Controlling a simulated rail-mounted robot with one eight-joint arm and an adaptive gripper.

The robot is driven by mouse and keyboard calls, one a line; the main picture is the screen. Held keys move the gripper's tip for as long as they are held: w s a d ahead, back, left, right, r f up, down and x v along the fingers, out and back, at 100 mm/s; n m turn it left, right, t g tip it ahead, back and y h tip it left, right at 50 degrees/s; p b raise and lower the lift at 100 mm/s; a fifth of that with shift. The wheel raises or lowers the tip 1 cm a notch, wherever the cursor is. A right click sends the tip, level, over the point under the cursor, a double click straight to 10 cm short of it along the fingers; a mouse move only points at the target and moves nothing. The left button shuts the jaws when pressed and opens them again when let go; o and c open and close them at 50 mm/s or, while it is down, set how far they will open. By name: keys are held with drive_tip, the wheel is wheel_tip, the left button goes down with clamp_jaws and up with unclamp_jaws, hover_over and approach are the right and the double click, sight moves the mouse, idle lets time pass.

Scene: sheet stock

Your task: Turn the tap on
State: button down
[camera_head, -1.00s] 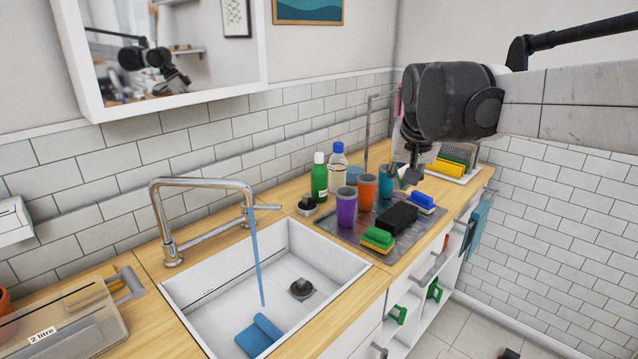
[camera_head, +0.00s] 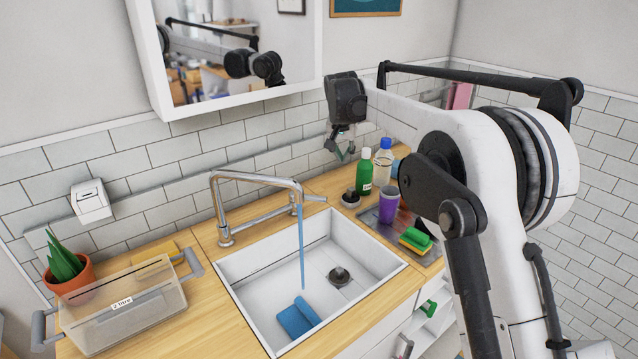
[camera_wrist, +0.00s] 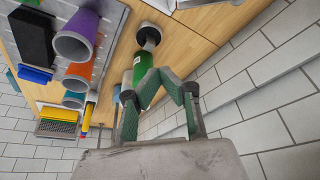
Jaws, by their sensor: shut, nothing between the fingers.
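The chrome tap (camera_head: 250,178) stands at the back of the white sink (camera_head: 262,272), its spout reaching out over the basin. A thin lever (camera_head: 315,198) sticks out to the right near the spout end. A narrow blue stream (camera_head: 302,245) runs from the spout down into the basin. My gripper (camera_head: 345,153) hangs in the air by the tiled wall, to the right of and above the tap, apart from it. In the wrist view its fingers (camera_wrist: 160,78) are shut and hold nothing. The tap is not visible in the wrist view.
A green bottle (camera_head: 364,173) and a blue-capped bottle (camera_head: 382,164) stand close below my gripper. A purple cup (camera_head: 388,205) and a sponge (camera_head: 415,240) are to the right. A blue cloth (camera_head: 297,317) lies in the sink. A mirror cabinet (camera_head: 240,50) hangs above.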

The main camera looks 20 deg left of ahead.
drive_tip(key=p, duration=0.2)
hover_over(317, 196)
drive_tip(key=w, duration=0.3)
wheel_tip(317, 196, down, 4)
drive_tip(key=f, duration=0.1)
drive_tip(key=x, duration=0.3)
drive_tip(key=p+x, duration=0.1)
drive_tip(key=x, duration=0.5)
drive_tip(key=shift+s+a+f+p, duration=0.2)
drive_tip(key=shift+s+f+p, duration=0.05)
drive_tip(key=shift+f+p, duration=0.1)
drive_tip(key=shift+s+d+r+p, duration=0.15)
drive_tip(key=shift+s+p, duration=0.1)
drive_tip(key=shift+s, duration=0.7)
drive_tip(key=shift+s+d+f+p, duration=0.15)
drive_tip(key=shift+s+p, duration=0.1)
drive_tip(key=shift+s, duration=0.7)
drive_tip(key=shift+s, duration=0.15)
drive_tip(key=shift+s+f+b, duration=0.1)
drive_tip(key=shift+s+b, duration=0.05)
drive_tip(key=shift+b, duration=0.2)
drive_tip(key=shift+s+d+b, duration=0.2)
drive_tip(key=shift+s+b, duration=0.4)
drive_tip(key=shift+b, duration=0.05)
